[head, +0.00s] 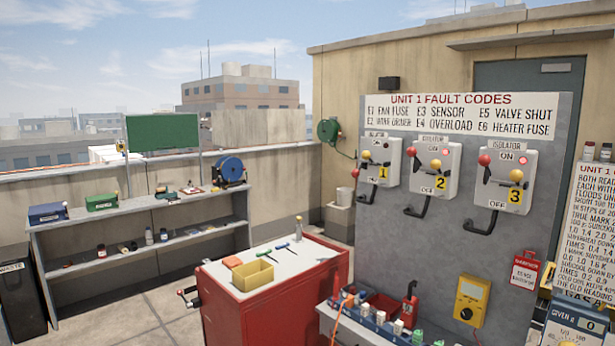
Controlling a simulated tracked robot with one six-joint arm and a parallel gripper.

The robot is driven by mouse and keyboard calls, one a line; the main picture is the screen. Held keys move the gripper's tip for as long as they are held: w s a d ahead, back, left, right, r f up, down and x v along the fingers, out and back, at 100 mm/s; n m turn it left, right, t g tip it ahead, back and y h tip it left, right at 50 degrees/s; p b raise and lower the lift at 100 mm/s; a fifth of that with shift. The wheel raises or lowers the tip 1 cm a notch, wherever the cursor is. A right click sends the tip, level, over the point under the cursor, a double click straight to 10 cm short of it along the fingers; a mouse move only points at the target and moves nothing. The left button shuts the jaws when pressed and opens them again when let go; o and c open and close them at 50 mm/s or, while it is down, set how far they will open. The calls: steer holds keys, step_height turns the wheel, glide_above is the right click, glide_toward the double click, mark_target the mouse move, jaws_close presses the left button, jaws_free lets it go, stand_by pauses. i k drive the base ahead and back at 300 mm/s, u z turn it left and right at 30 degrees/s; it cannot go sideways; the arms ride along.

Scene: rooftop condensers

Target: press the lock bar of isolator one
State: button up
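Isolator one (394,160) is a light grey box at the upper left of the large grey panel, with a yellow number 1 on its front. Red and yellow round knobs and a dark lever show on its face. Which of these parts is the lock bar is too small to tell. Isolator two (451,161) and isolator three (525,165) are similar boxes to its right, each with red and yellow knobs. Dark bent pipes run below the boxes. My gripper is not in view.
A red cabinet (268,310) with a yellow bin (252,275) and tools on top stands left of the grey panel (430,240). A low shelf with several components stands below the panel. A grey shelf unit (190,222) lines the wall. Floor at lower left is open.

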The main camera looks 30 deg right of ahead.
mark_target(366, 155)
steer(key=z, duration=1.3)
steer(key=k, duration=0.65)
steer(key=u, duration=0.55)
steer(key=i, duration=1.55)
steer(key=u, duration=0.1)
